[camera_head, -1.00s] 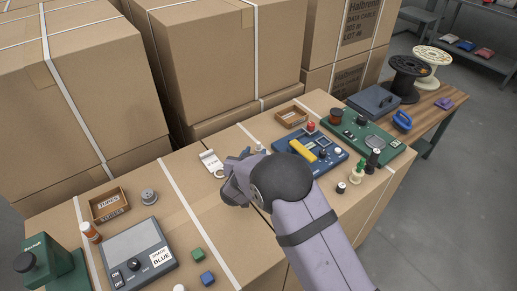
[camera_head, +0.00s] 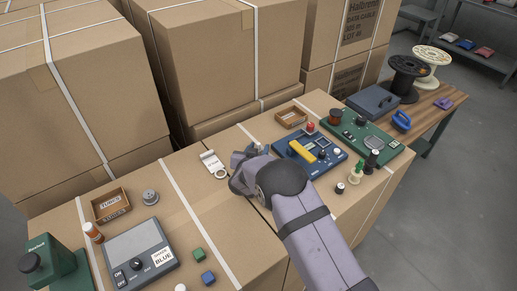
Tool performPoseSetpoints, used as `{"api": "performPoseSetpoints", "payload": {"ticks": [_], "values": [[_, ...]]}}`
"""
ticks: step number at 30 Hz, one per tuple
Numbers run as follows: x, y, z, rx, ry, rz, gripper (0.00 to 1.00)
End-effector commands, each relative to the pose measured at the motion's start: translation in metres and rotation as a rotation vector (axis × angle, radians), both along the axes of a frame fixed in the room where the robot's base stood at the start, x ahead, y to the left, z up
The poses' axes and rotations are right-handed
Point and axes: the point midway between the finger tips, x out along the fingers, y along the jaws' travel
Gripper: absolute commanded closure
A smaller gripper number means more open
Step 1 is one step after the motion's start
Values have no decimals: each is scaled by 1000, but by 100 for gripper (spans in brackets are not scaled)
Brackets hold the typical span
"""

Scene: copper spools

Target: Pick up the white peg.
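My gripper (camera_head: 240,168) hangs over the cardboard box top in the middle of the view, at the end of my grey-purple arm. The arm's dark wrist covers most of it, so its finger opening and anything between the fingers are hidden. I cannot clearly make out the white peg. A small pale object (camera_head: 258,147) shows just behind the gripper, partly covered. A small white rounded top (camera_head: 180,288) shows at the bottom edge, cut off by the frame. A short black and white piece (camera_head: 340,187) stands right of my arm.
Right of the gripper are a blue board (camera_head: 333,164) with a yellow block and a green board (camera_head: 385,145). A white card (camera_head: 210,160) with a ring lies close left. A grey device (camera_head: 125,245) and wooden tray (camera_head: 110,204) are farther left. Tall cartons (camera_head: 225,65) stand behind.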

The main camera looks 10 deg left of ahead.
Motion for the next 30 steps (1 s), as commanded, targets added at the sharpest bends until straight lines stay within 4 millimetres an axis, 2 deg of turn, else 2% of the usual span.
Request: {"api": "performPoseSetpoints", "payload": {"ticks": [4, 5, 6, 9, 23, 30], "values": [[0, 0, 0, 0, 0, 0, 66], [0, 0, 0, 0, 0, 0, 71], [0, 0, 0, 0, 0, 0, 80], [0, 0, 0, 0, 1, 0, 100], [0, 0, 5, 0, -1, 1, 100], [0, 0, 35, 3, -2, 0, 100]]}}
